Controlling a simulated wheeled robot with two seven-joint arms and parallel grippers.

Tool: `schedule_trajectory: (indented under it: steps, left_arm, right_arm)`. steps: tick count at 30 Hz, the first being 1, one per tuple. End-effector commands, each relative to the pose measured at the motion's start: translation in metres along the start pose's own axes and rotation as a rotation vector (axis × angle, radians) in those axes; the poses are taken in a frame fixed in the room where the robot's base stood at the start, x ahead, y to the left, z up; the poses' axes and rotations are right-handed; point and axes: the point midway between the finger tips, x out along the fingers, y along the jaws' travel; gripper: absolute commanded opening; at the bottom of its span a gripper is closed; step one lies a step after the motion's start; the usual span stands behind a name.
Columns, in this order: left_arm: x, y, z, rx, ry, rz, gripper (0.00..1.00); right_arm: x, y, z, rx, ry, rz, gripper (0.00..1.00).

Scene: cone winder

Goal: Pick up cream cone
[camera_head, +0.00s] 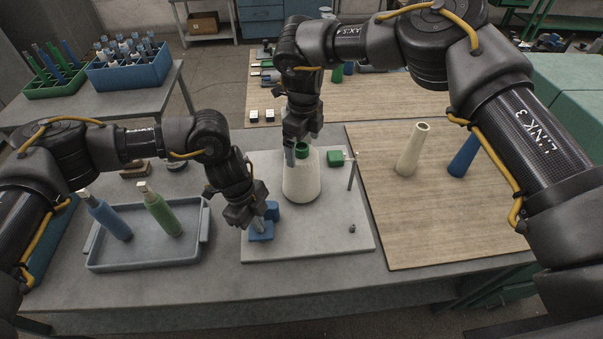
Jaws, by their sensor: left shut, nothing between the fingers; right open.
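A wide cream cone (301,183) with a green top stands upright on the light grey plate (345,240). My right gripper (297,150) points down over it, open, with its fingers at the green top; I cannot tell whether they touch it. A slimmer, bare cream cone (409,153) stands upright on the wooden board to the right, apart from both grippers. My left gripper (262,224) is shut and empty, low over the blue block (262,234) at the plate's left side. It partly hides that block.
A grey-blue tray (150,255) holds a blue and a green bobbin at left. A blue cone (464,157) stands on the wooden board (420,225). A thin post (351,175) and a green block (336,158) are right of the wide cone. The board's front is clear.

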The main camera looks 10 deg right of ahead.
Motion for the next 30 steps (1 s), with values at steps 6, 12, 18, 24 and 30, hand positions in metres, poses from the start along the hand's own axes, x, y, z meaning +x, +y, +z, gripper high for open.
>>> schedule_trajectory:
  steps: [6, 12, 18, 24, 30]
  left_arm:
    - [0.001, 0.001, 0.0, -0.001, -0.001, 0.002, 0.0]
    - [0.001, 0.001, 0.0, -0.001, -0.001, 0.002, 0.0]
    - [0.001, 0.001, 0.001, -0.001, -0.001, 0.002, 0.0]
    - [0.001, 0.001, 0.001, -0.001, -0.001, 0.002, 0.0]
    - [0.001, 0.001, 0.001, -0.001, -0.001, 0.002, 0.0]
  right_arm:
    - [0.01, 0.002, 0.0, 0.0, 0.002, 0.0, 1.0]
    - [0.04, 0.005, 0.002, 0.001, 0.002, 0.001, 1.0]
    - [0.052, 0.004, 0.002, 0.001, 0.0, 0.0, 1.0]
    - [0.052, 0.004, 0.002, 0.001, 0.0, 0.0, 0.91]
    - [0.052, 0.005, 0.002, 0.0, 0.0, 0.0, 0.65]
